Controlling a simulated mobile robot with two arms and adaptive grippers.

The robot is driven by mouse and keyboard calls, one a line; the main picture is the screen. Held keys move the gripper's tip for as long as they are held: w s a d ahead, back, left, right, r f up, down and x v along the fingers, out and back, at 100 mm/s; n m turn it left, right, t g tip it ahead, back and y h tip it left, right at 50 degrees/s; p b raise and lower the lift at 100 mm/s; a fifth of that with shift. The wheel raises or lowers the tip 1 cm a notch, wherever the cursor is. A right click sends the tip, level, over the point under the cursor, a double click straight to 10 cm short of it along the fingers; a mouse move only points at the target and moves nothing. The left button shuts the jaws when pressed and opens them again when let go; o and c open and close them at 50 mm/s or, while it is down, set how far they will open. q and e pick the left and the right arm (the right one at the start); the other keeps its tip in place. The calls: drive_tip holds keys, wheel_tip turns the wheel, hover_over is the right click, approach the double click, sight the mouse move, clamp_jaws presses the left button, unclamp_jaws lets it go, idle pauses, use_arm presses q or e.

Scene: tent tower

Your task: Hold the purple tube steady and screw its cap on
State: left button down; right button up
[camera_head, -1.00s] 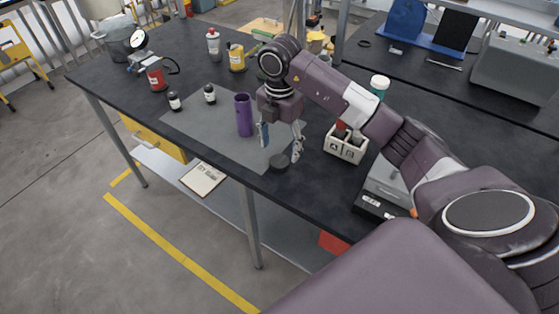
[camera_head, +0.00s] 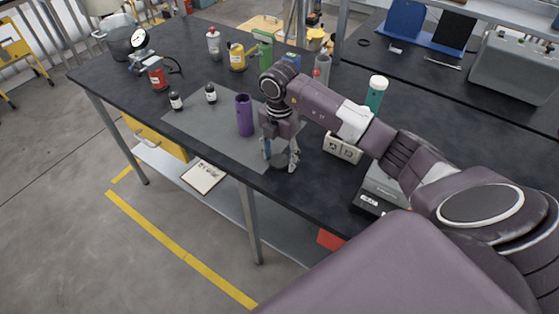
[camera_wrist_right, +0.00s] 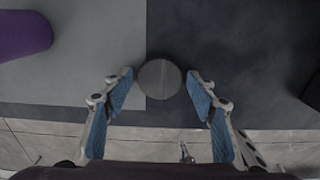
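The purple tube (camera_head: 244,115) stands upright and open-topped on the grey mat, left of my right gripper. Part of it shows at the upper left of the right wrist view (camera_wrist_right: 22,34). The round dark grey cap (camera_wrist_right: 159,80) lies at the mat's edge. In the head view my fingers mostly hide it. My right gripper (camera_head: 280,163) points down over the cap, with its two blue-padded fingers open. In the right wrist view the fingertips are on either side of the cap, with a small gap at each. My left gripper is in neither view.
A white box (camera_head: 343,148) and a teal bottle (camera_head: 376,93) are right of the gripper. The table's front edge lies close to the cap.

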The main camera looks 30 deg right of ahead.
drive_tip(key=c, duration=0.5)
drive_tip(key=shift+c, duration=0.2)
drive_tip(key=shift+r, duration=0.15)
wheel_tip(320, 180, up, 10)
drive_tip(key=b, duration=0.2)
wheel_tip(320, 180, up, 10)
drive_tip(key=p, duration=0.1)
hover_over(280, 160)
drive_tip(key=shift+a, duration=0.1)
